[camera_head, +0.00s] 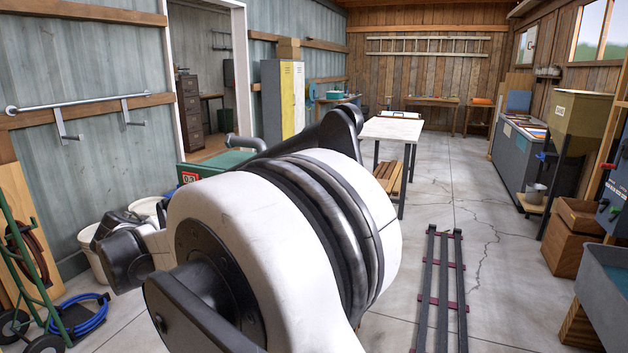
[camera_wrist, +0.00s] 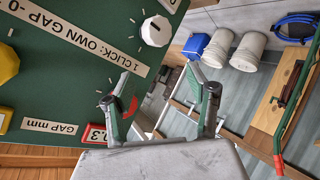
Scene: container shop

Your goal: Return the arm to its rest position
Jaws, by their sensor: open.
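My gripper (camera_wrist: 158,82) shows in the wrist view with its two fingers spread apart and nothing between them. Its left finger overlaps the edge of a green panel (camera_wrist: 60,88) in the picture; I cannot tell whether they touch. The panel carries printed labels, a white knob (camera_wrist: 156,31), a yellow knob (camera_wrist: 8,62) and a red-framed display (camera_wrist: 95,134). In the head view my arm's large white link fills the lower middle. I cannot make out the gripper fingers there. A green cabinet (camera_head: 205,165) with a red-framed display is partly hidden behind the arm.
White buckets (camera_wrist: 248,52), a blue hose (camera_head: 85,316) and a green hand truck (camera_head: 30,262) stand at the left wall. A white-topped table (camera_head: 392,130) stands beyond the arm. Dark rails (camera_head: 441,290) lie on the floor. A grey bench (camera_head: 522,150) lines the right. The central aisle is mostly clear.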

